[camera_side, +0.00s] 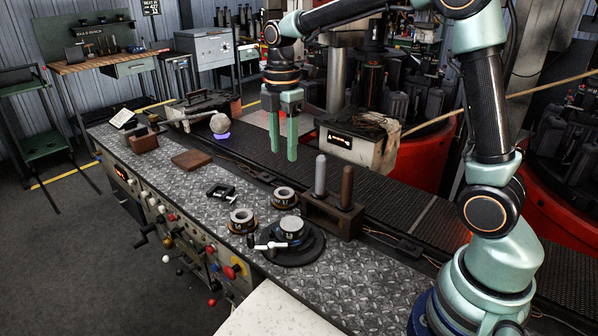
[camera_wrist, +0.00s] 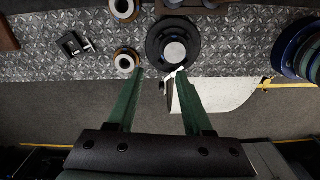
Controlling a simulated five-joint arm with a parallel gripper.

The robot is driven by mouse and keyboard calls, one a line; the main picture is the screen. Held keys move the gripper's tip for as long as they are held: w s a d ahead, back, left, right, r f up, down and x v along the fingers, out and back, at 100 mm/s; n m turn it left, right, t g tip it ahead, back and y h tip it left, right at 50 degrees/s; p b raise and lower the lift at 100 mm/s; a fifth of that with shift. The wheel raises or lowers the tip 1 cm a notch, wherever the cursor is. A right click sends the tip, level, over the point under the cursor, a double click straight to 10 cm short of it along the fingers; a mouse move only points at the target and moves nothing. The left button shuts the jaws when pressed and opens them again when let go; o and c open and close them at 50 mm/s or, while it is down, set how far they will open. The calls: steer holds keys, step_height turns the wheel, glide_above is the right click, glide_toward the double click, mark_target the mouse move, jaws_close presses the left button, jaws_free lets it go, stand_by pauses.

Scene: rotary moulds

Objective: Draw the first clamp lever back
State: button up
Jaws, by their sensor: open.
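A round black mould (camera_side: 297,251) with a grey disc on top (camera_side: 291,228) sits on the steel bench in the side view. It also shows at the top of the wrist view (camera_wrist: 156,30). A pale clamp lever (camera_side: 270,245) sticks out from the mould's left side; part of it shows in the wrist view (camera_wrist: 173,73). My gripper (camera_side: 284,155) is open and empty, pointing down high above the bench, behind the mould in the side view. In the wrist view its fingertips (camera_wrist: 161,74) appear either side of the lever, but they are apart from it in height.
Two ringed parts (camera_side: 285,197) (camera_side: 242,220) and a small black clamp (camera_side: 221,193) lie left of the mould. A block (camera_side: 333,216) with two upright rods stands close behind it. A dark conveyor (camera_side: 430,222) runs behind the bench.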

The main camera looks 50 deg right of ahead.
glide_above(250, 235)
step_height(250, 235, down, 5)
steer(key=shift+n, duration=0.4)
step_height(250, 235, down, 12)
steer(key=shift+f, duration=0.2)
jaws_close()
